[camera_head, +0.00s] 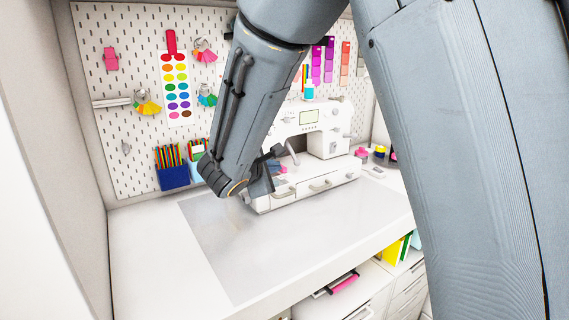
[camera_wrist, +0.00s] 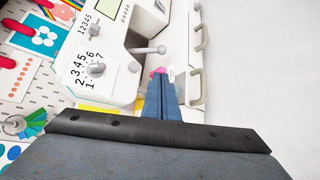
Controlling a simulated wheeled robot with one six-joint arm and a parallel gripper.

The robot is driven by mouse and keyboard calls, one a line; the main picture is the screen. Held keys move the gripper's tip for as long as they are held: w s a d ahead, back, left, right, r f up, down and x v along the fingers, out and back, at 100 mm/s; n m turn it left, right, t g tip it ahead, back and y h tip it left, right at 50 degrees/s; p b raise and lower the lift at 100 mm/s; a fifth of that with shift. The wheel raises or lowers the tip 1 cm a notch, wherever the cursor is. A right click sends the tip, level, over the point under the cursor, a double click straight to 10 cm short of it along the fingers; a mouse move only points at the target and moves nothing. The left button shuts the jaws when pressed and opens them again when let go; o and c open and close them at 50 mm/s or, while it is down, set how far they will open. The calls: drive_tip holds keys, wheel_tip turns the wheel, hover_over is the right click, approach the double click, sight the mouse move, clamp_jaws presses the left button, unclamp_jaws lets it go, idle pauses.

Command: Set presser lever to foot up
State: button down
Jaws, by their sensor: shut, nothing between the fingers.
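The white sewing machine (camera_head: 322,127) stands on the desk and is partly hidden by my arm in the head view. It also fills the upper middle of the wrist view (camera_wrist: 112,68). A pale lever with a round knob (camera_wrist: 161,49) sticks out from the machine there, and a thin grey rod that looks like the same lever shows in the head view (camera_head: 292,153). My gripper (camera_head: 272,158) is at the machine's left end. In the wrist view its blue fingers (camera_wrist: 161,78) are shut and empty, with their tips a little below the knob, apparently apart from it. Depth is hard to tell.
Dials with numbers (camera_wrist: 96,70) are on the machine body. Drawer-like handles (camera_head: 319,186) stick out of its base. A grey mat (camera_head: 240,245) on the desk is clear in front. Pencil holders (camera_head: 173,177) stand behind my gripper, by the pegboard (camera_head: 125,75).

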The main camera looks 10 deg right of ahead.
sight(292, 152)
drive_tip(key=shift+d, duration=0.25)
drive_tip(key=p+x, duration=0.3)
drive_tip(key=x, duration=0.6)
drive_tip(key=shift+w+d+f, duration=0.15)
drive_tip(key=shift+w+f, duration=0.05)
drive_tip(key=shift+w, duration=0.1)
drive_tip(key=shift+s+r+g, duration=0.15)
drive_tip(key=shift+r+g, duration=0.1)
drive_tip(key=shift+g, duration=0.05)
